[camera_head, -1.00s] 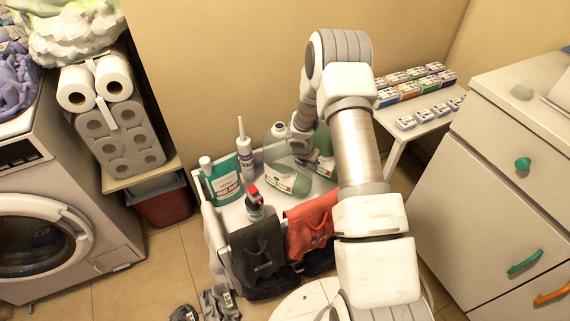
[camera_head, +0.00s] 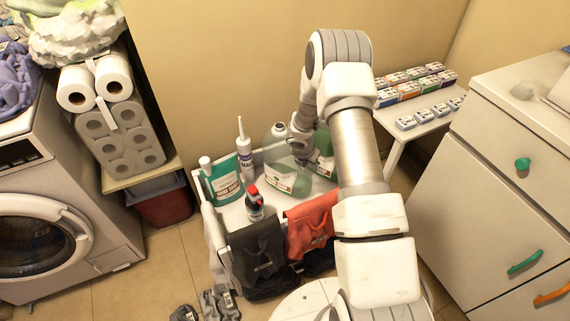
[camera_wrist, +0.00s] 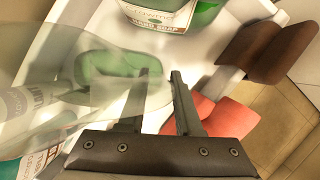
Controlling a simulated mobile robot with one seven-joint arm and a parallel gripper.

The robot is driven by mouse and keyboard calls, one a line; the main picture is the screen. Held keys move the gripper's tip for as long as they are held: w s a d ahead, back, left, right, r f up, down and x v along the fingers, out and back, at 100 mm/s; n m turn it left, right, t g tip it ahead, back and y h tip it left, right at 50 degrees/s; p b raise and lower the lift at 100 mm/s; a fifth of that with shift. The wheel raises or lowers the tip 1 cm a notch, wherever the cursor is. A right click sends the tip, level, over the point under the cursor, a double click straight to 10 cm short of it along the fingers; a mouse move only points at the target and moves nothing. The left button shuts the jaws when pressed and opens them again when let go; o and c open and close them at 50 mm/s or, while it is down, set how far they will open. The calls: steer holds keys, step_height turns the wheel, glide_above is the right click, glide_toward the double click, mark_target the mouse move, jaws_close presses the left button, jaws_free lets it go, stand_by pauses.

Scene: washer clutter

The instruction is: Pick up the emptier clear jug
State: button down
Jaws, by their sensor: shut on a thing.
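A clear jug (camera_head: 287,178) with a white label stands on the white cart, with a shallow pool of green liquid low in it. My gripper (camera_wrist: 163,88) is shut on this jug, at its right side in the wrist view, where the jug (camera_wrist: 60,95) fills the left. The exact contact is hard to see through the clear wall. A second clear jug (camera_head: 325,152) with green liquid stands behind and to the right, partly hidden by my arm. The wrist view shows its labelled lower part (camera_wrist: 160,17) at the top.
The white cart (camera_head: 233,214) also holds a teal hand-soap container (camera_head: 222,180), a white nozzle bottle (camera_head: 244,150) and a red-capped bottle (camera_head: 255,205). Dark and red pouches (camera_head: 311,225) hang at its front. A side table (camera_head: 397,157) with small boxes is right.

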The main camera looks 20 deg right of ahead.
steer(key=shift+w+r+p, duration=0.1)
steer(key=shift+r+p, duration=2.05)
steer(key=shift+r, duration=2.95)
